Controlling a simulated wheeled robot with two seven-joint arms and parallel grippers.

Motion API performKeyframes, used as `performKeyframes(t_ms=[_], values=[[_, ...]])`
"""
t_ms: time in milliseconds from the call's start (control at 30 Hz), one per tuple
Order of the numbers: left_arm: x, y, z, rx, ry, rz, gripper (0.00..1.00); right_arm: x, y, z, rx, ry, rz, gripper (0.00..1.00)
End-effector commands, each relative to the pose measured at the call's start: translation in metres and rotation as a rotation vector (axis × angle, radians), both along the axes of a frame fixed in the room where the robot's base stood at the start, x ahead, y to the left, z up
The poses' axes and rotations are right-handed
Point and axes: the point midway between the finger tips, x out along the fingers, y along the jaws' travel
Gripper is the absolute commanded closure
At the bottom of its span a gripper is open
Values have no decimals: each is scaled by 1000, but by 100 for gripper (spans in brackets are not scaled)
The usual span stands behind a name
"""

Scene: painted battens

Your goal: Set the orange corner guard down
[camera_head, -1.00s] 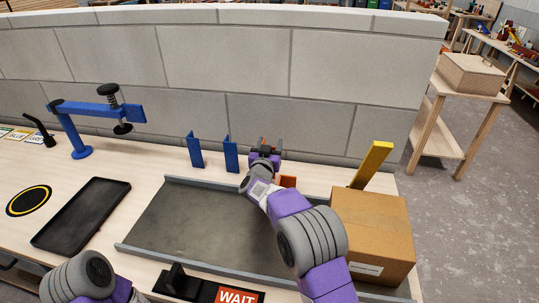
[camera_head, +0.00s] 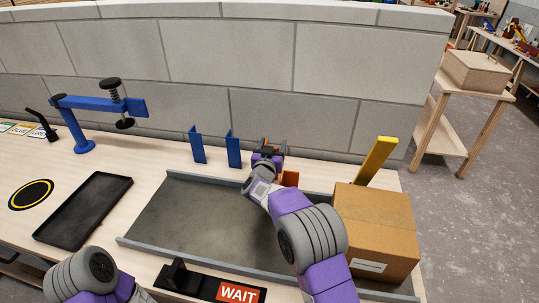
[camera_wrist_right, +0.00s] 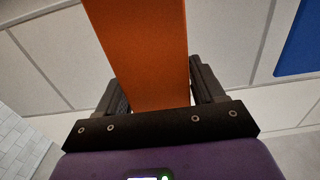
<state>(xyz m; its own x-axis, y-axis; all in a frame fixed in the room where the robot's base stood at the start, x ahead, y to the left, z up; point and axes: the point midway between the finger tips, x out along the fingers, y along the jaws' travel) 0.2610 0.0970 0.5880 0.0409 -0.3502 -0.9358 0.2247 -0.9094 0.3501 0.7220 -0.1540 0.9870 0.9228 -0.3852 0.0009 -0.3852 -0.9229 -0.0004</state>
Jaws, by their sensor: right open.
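The orange corner guard (camera_wrist_right: 145,50) is between the two fingers of my right gripper (camera_wrist_right: 160,92) in the right wrist view, reaching up out of the frame. The jaws are open around it. In the head view the right gripper (camera_head: 268,152) is at the far edge of the grey tray, and part of the orange guard (camera_head: 290,178) shows beside it. My wrist hides the guard's foot, so I cannot tell whether it touches the table. Only my left arm shows at lower left; its gripper is out of view.
Two blue corner guards (camera_head: 197,145) (camera_head: 233,150) stand left of the right gripper. A cardboard box (camera_head: 375,235) and a yellow guard (camera_head: 376,160) are to the right. The grey tray (camera_head: 190,215) is empty at left. A block wall (camera_head: 230,60) stands behind.

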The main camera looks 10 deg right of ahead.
Motion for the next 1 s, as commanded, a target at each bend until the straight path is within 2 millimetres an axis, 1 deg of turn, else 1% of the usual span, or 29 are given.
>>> performKeyframes(t_ms=[167,400,600,700,800,1000], values=[[0,0,3,0,0,0,57,-20,9,1,0,2,2,32],[0,0,10,0,0,0,57,-62,27,1,1,3,4,32],[0,0,15,0,0,0,57,-93,40,0,1,2,4,32],[0,0,16,0,0,0,57,-102,44,0,-1,1,2,32],[0,0,17,0,0,0,57,-108,46,0,0,1,2,32],[0,0,17,0,0,0,57,-110,46,-1,0,0,1,32]])
